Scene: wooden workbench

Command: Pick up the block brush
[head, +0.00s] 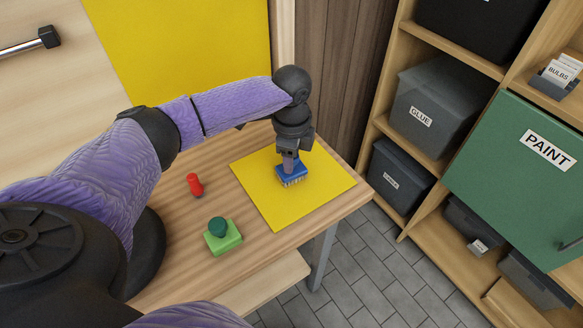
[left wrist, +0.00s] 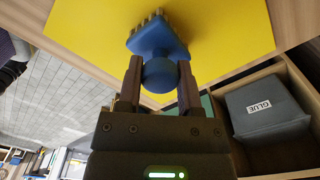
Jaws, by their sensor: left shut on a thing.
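The block brush (head: 291,174) is blue with pale bristles on its underside. It is at the yellow mat (head: 262,197) on the workbench; I cannot tell whether the bristles touch the mat. My left gripper (head: 290,158) comes down over it from above. In the left wrist view, the brush (left wrist: 153,35) has a round blue knob, and the left gripper's fingers (left wrist: 160,80) are shut on this knob from both sides. My right gripper is not in view.
A green block with a dark green knob (head: 223,236) and a small red object (head: 195,185) stand on the workbench (head: 170,250) left of the mat. A shelf with grey bins (head: 436,105) and a green PAINT door (head: 520,165) stands at right, across a floor gap.

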